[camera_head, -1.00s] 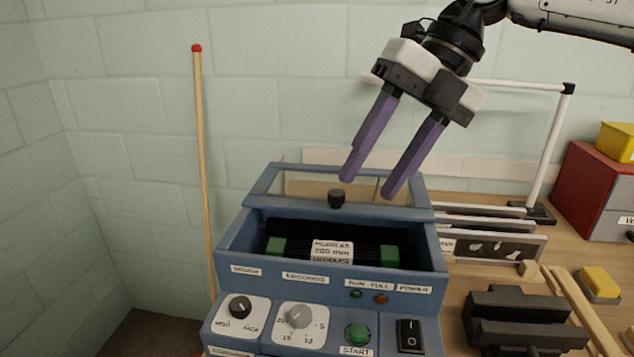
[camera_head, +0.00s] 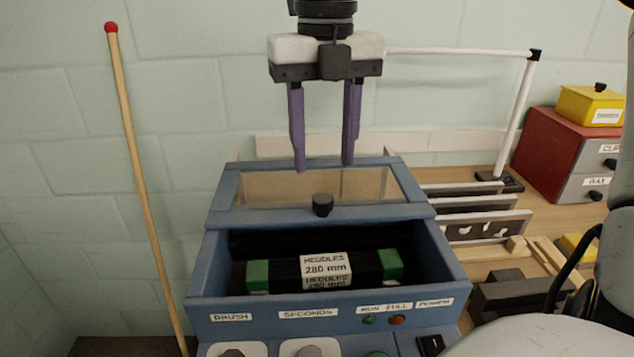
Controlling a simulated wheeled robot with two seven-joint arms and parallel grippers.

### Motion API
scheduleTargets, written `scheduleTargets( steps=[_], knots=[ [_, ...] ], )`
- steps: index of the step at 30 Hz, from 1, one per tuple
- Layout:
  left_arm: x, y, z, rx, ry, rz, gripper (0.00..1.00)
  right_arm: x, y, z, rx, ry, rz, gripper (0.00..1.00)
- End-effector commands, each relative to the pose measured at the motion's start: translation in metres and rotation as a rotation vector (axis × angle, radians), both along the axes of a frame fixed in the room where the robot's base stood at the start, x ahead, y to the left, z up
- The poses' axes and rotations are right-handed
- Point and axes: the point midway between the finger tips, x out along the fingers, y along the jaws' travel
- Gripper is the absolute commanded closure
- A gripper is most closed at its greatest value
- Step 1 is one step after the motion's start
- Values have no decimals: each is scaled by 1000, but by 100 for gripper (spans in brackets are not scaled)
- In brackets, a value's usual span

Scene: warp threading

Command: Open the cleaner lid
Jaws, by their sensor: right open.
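The blue cleaner (camera_head: 330,318) stands at the lower middle. Its lid (camera_head: 410,211), a blue frame with a clear pane and a black knob (camera_head: 322,205), covers the back part of the top. The front part is uncovered and shows a dark compartment with a heddles bundle (camera_head: 326,267) that has a white label and green ends. My right gripper (camera_head: 325,168) points down with its two purple fingers apart and empty. The fingertips appear over the lid's back edge, behind the knob; whether they touch it I cannot tell. My left gripper is not in view.
A wooden stick with a red tip (camera_head: 140,180) leans at the left. Right of the cleaner are upright plates (camera_head: 485,230), a white frame (camera_head: 515,115), a red and grey drawer box (camera_head: 565,150) and a yellow box (camera_head: 590,105). My arm covers the lower right.

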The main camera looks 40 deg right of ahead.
Motion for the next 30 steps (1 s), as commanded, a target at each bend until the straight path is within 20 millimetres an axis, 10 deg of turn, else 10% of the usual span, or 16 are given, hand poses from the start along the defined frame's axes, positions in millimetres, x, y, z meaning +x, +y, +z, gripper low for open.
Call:
scheduleTargets(
  steps=[9,22,30],
  knots=[
    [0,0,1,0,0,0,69,0,0,-53,3,1,0,56],
    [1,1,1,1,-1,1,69,0,0,-65,2,-1,0,56],
    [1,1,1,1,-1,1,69,0,0,-65,0,-1,0,100]
  ],
)
